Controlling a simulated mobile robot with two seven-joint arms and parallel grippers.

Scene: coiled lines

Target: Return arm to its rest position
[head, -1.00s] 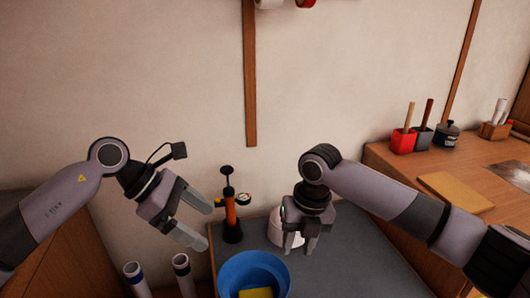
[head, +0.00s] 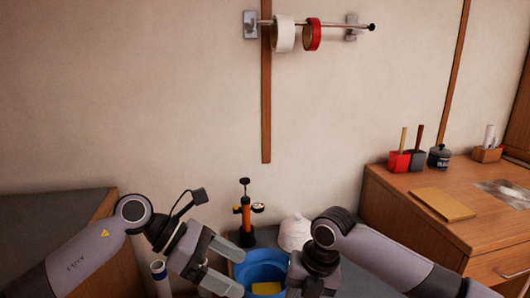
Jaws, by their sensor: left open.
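My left gripper (head: 234,267) is open in the head view. Its two fingers point right, and nothing shows between them. It is just left of a blue bucket (head: 263,262), overlapping its left edge in the picture; I cannot tell whether they touch. My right gripper (head: 311,284) points down at the bottom edge, to the right of the bucket. Its fingertips are partly cut off, so its opening is unclear. Both arms are bent.
A yellow thing (head: 266,288) lies in the bucket. Behind stand an orange and black pump-like tool (head: 246,215) and a white rounded object (head: 294,232). A wall rod (head: 345,25) holds a white roll (head: 284,33) and a red roll (head: 313,34). A wooden desk (head: 400,210) stands right.

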